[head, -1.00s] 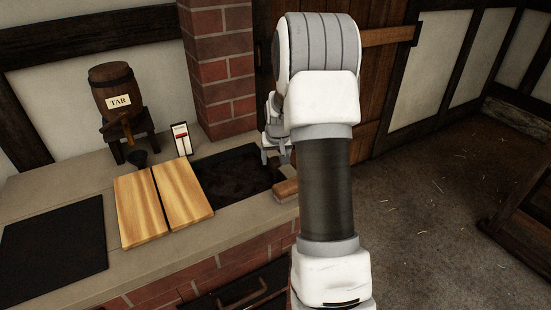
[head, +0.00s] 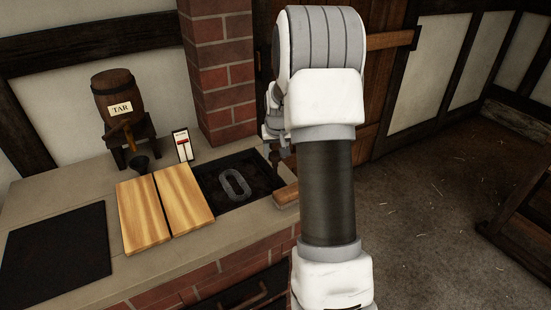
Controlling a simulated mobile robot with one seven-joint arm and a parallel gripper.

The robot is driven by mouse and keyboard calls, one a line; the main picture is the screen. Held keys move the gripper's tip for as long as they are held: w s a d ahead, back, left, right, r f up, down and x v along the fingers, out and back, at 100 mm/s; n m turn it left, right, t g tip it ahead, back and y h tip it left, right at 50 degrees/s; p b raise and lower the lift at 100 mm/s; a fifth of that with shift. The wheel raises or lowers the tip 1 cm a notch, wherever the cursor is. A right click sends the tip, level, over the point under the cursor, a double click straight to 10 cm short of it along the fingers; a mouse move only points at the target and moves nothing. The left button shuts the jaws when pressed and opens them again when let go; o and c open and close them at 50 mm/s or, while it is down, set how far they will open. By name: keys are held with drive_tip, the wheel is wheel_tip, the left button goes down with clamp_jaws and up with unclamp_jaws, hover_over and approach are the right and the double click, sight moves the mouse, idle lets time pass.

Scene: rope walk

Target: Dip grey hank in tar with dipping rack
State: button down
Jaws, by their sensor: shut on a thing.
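The grey hank (head: 235,185) shows as an elongated ring over the black surface of the tar vat (head: 218,172); whether it touches the tar is unclear. My gripper (head: 277,152) is at the vat's right end, partly hidden behind my arm. Its jaws are shut on what appears to be the dipping rack, though the grip itself is hard to see. A wooden piece, apparently the rack's handle (head: 286,194), shows just below it at the vat's right edge. The rest of the rack cannot be made out against the dark vat.
Two wooden boards (head: 165,207) lie left of the vat. A dark plate (head: 55,250) lies at left. A brick pillar (head: 220,80) rises behind the vat.

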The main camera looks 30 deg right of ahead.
wheel_tip(320, 180, up, 4)
drive_tip(key=shift+w+r+p, duration=0.1)
drive_tip(key=shift+p, duration=0.45)
drive_tip(key=c, duration=0.5)
unclamp_jaws()
drive_tip(key=shift+r, duration=0.15)
drive_tip(key=shift+o, duration=1)
drive_tip(key=v, duration=1.7)
drive_tip(key=shift+s+p, duration=0.2)
drive_tip(key=shift+p, duration=0.2)
